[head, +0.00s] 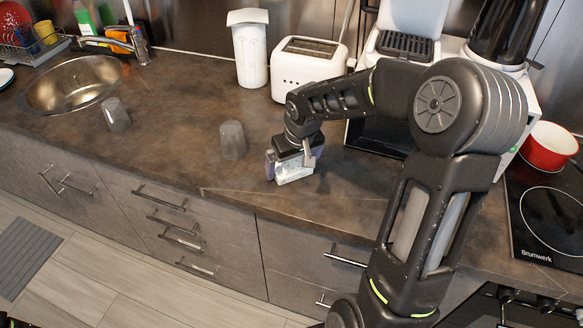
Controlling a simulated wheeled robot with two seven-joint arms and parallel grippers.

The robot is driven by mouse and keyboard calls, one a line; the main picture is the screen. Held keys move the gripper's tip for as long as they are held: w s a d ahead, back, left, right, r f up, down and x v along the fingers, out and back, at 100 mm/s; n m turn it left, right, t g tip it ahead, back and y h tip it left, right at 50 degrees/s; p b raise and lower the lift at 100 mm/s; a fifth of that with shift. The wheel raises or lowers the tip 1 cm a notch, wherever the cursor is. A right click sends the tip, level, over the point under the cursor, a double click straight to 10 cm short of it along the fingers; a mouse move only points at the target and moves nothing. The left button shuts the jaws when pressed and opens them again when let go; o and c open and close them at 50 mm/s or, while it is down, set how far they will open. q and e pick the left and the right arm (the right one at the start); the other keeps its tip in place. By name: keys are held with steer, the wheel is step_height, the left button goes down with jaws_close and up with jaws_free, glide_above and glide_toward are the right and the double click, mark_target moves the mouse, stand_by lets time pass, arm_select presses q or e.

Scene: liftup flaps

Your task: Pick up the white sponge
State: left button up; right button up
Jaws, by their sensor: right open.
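The white sponge (296,172) lies on the brown countertop near its front edge, partly hidden by my right gripper. My right gripper (291,165) points down over the sponge from above. Its fingers are open, with one on the left and one on the right of the sponge. I cannot tell whether they touch it. My left gripper does not show.
A grey cup (232,140) stands left of my right gripper, and another (116,115) stands near the round sink (72,84). Behind are a white toaster (307,68) and a white canister (249,50). A red pot (548,147) and the hob (545,220) are right.

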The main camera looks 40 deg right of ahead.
mark_target(292, 166)
steer(key=shift+c, duration=0.6)
steer(key=c, duration=1.1)
steer(key=shift+o, duration=0.2)
step_height(292, 166, up, 10)
steer(key=shift+b, duration=0.4)
